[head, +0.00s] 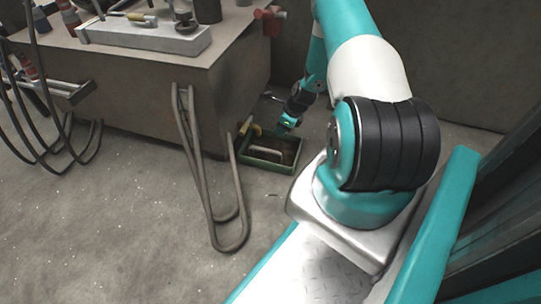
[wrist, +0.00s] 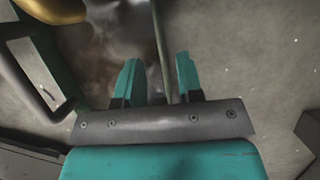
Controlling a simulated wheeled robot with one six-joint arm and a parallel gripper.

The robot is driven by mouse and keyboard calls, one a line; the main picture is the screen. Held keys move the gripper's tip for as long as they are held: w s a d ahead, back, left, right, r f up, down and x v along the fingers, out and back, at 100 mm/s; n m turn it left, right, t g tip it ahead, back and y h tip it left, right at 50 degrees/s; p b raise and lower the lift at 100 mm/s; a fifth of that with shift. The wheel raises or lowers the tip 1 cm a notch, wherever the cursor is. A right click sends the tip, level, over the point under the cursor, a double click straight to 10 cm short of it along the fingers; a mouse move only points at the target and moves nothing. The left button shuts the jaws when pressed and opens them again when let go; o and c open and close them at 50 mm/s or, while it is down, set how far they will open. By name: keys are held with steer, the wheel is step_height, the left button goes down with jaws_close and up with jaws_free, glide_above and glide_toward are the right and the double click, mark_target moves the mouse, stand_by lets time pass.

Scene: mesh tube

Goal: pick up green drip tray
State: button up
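The green drip tray (head: 262,165) sits on the floor beside the bench's right corner, with a brown, stained inside. In the wrist view the edge of the tray (wrist: 159,40) runs as a thin upright line between my fingers, with the stained inside to its left and bare floor to its right. My gripper (wrist: 159,78) is open, one finger on each side of this edge; I cannot tell if either touches it. In the head view my gripper (head: 287,123) is low over the tray's far side.
A workbench (head: 140,90) stands left of the tray. A yellow part (head: 252,129) is at the tray's far left, also in the wrist view (wrist: 52,10).

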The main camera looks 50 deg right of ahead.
mark_target(271, 146)
steer(key=b+x, duration=0.3)
steer(key=x, duration=0.1)
steer(key=shift+w+f, duration=0.1)
steer(key=shift+w, duration=0.05)
jaws_close()
steer(key=shift+r, duration=0.25)
